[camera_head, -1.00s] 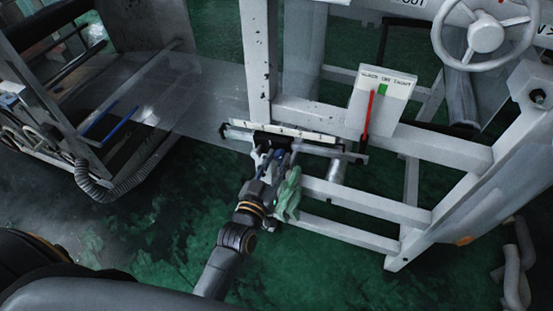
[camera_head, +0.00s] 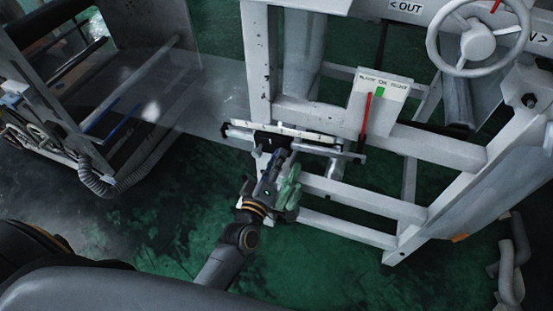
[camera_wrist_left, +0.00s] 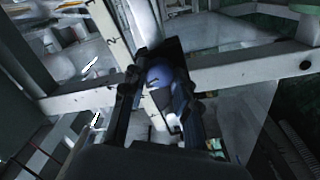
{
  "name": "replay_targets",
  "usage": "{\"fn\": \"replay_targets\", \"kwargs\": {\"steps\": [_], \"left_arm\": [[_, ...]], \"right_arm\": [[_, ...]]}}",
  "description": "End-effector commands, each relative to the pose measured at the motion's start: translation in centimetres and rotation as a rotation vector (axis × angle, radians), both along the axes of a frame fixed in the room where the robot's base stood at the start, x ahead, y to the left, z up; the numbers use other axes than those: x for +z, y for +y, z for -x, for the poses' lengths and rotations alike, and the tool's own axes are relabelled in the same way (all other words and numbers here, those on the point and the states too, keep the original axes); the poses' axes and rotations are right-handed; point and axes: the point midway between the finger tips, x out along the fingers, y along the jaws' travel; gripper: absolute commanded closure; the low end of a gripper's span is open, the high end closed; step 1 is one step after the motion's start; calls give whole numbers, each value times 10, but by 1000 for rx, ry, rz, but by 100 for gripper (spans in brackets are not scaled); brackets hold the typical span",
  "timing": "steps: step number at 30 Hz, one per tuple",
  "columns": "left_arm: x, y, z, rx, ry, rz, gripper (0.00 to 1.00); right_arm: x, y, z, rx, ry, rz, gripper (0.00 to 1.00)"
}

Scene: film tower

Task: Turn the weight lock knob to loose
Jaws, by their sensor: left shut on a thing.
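The weight lock knob (camera_wrist_left: 160,78) looks blue and rounded in the left wrist view, on a dark mount at the white frame. My left gripper (camera_wrist_left: 155,95) has its two dark fingers on either side of it and is shut on it. In the head view my left gripper (camera_head: 272,168) reaches up to the scale bar's left part and hides most of the knob. The scale bar (camera_head: 290,133) is a pale ruled strip with a rail below it. The knob's setting cannot be read. My right gripper is not in view.
A white panel with a red pointer and green mark (camera_head: 382,88) stands right of the bar. A grey handwheel (camera_head: 478,42) is at upper right. White frame beams (camera_head: 360,200) lie close right of my arm. A ribbed hose (camera_head: 95,182) hangs at left. Green floor is open below.

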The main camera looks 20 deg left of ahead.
Motion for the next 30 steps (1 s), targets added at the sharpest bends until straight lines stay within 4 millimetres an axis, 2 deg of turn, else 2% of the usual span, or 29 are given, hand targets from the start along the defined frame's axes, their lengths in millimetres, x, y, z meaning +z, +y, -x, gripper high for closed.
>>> {"fn": "replay_targets", "kwargs": {"steps": [6, 15, 30], "left_arm": [[0, 0, 0, 0, 5, 194, 100], [0, 0, 0, 0, 12, 393, 100], [0, 0, 0, 0, 15, 504, 100]], "right_arm": [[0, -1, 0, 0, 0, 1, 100], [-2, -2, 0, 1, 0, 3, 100], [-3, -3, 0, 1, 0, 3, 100]]}}
